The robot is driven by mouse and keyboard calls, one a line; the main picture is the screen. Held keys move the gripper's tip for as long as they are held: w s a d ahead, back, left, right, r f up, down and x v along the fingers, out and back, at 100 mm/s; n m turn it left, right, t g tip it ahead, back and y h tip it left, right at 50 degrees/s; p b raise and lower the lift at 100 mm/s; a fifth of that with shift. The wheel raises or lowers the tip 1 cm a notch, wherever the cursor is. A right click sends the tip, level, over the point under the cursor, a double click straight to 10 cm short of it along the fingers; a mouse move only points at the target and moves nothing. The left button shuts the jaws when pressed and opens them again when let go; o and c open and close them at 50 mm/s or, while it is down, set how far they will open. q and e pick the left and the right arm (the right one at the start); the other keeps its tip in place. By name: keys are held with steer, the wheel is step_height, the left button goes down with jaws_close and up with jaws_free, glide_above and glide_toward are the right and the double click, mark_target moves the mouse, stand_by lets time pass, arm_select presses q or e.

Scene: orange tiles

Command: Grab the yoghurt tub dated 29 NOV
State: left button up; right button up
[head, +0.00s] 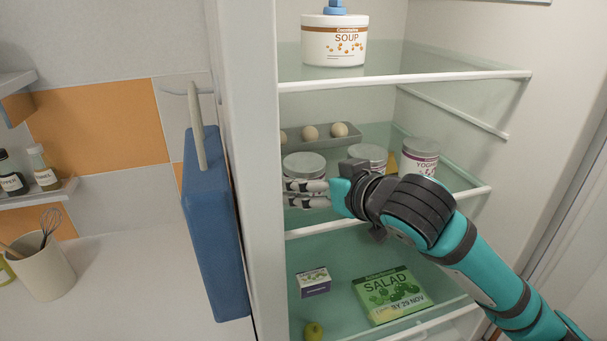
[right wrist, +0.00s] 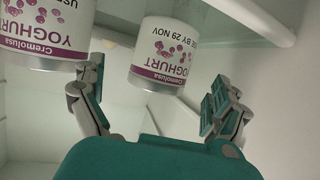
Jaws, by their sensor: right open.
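Three yoghurt tubs with grey lids stand on the middle fridge shelf in the head view: a left tub (head: 303,165), a middle tub (head: 368,153) and a right tub (head: 420,152). My right gripper (head: 306,193) is open in front of the left tub and hides its lower part. In the right wrist view, which looks upside down, a white and purple tub reading "BY 29 NOV" (right wrist: 165,52) shows between the spread fingers of my right gripper (right wrist: 160,85). Whether the fingers touch it is unclear. Another tub (right wrist: 48,35) is cut off at left. My left gripper is out of view.
An egg tray (head: 318,138) sits behind the tubs. A soup tub (head: 335,42) stands on the shelf above. A salad box (head: 390,295), a small box (head: 314,283) and a green fruit (head: 313,331) are below. The shelf's white front edge (head: 310,229) runs under my gripper.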

steer(key=p+x, duration=0.2)
steer(key=x, duration=0.3)
steer(key=shift+w+a, duration=0.15)
steer(key=shift+a, duration=0.05)
steer(key=shift+w+a+f, duration=0.15)
steer(key=shift+w, duration=0.05)
steer(key=shift+s, duration=0.1)
steer(key=c, duration=1.4)
